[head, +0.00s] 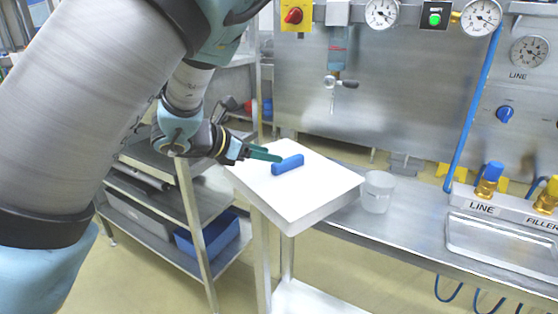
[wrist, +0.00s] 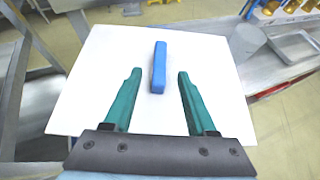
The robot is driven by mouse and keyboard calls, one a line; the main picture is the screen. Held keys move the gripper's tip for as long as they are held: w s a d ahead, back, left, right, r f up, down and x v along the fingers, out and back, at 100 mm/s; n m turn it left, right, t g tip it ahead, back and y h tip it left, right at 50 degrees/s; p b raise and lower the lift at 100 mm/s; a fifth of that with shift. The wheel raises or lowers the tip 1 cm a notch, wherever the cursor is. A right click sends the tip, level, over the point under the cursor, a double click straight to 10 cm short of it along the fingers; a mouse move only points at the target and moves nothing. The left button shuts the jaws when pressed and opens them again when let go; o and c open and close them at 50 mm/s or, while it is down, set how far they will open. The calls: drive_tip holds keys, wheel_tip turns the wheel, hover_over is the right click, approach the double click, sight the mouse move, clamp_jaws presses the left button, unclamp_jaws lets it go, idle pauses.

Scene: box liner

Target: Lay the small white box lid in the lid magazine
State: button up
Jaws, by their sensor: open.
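A white square lid-like slab (head: 300,205) with a blue bar handle (head: 288,164) on its top lies flat at the left end of the steel bench. In the wrist view the slab (wrist: 90,75) fills the middle, and its handle (wrist: 159,68) points away from me. My gripper (head: 266,153) has green fingers and is open and empty. In the wrist view the handle appears between the spread fingertips (wrist: 160,74), touching neither; I cannot tell their height difference. In the head view the fingers are just left of the handle. I cannot make out which thing is the lid magazine.
A translucent cup (head: 377,191) stands right beside the slab. A shallow steel tray (head: 505,239) and brass-and-blue valves (head: 489,182) are farther right. A shelf rack (head: 165,205) with a blue bin (head: 208,238) stands left. A gauge panel (head: 400,95) rises behind.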

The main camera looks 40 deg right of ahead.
drive_tip(key=v, duration=0.6)
drive_tip(key=shift+f, duration=0.1)
drive_tip(key=w+a+f+n+t+y, duration=0.2)
drive_tip(key=w+a+n+t+y, duration=0.15)
drive_tip(key=w+a+n, duration=0.8)
drive_tip(key=w+a+f+n+t+y, duration=0.25)
drive_tip(key=w+a+n+t, duration=0.4)
drive_tip(key=n, duration=0.75)
drive_tip(key=a+f+n+g+y, duration=0.1)
drive_tip(key=a+n+g+y, duration=0.15)
drive_tip(key=a+n, duration=0.75)
drive_tip(key=s+a+f+n+g+y, duration=0.1)
drive_tip(key=s+a+n+g+y, duration=0.2)
drive_tip(key=s+a+n, duration=0.9)
drive_tip(key=n+g, duration=0.1)
drive_tip(key=n, duration=0.4)
drive_tip(key=shift+s+a+f+g, duration=0.2)
drive_tip(key=shift+a+f+g, duration=0.05)
drive_tip(key=shift+g, duration=0.1)
drive_tip(key=shift+o, duration=0.4)
drive_tip(key=shift+s+n+y, duration=0.25)
drive_tip(key=shift+s+n, duration=0.25)
drive_tip(key=shift+n, duration=0.05)
